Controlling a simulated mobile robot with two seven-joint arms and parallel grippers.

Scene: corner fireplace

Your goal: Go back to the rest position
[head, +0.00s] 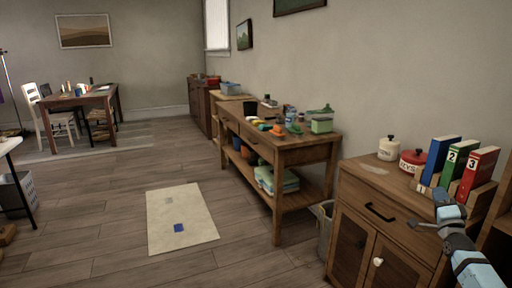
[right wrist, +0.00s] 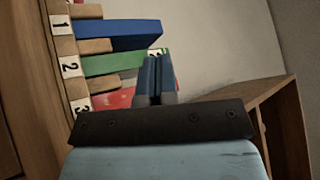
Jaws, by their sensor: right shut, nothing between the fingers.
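My right gripper (head: 440,198) shows at the lower right of the head view, in front of the book rack on the wooden cabinet (head: 350,215). In the right wrist view its two fingers (right wrist: 156,75) are together, with nothing between them. The blue book (head: 443,155), green book (head: 460,166) and red book (head: 477,172) stand upright in the numbered rack, apart from each other. In the right wrist view, the blue book (right wrist: 120,30) and green book (right wrist: 112,64) lie beyond the fingers. I cannot tell whether the gripper touches the rack. My left gripper is not in view.
A white jar (head: 389,149) and a red KEYS pot (head: 412,161) stand left of the books. A bin (head: 323,225) is beside the cabinet. A workbench (head: 285,147) with several items runs along the wall. The floor around the beige mat (head: 180,205) is open.

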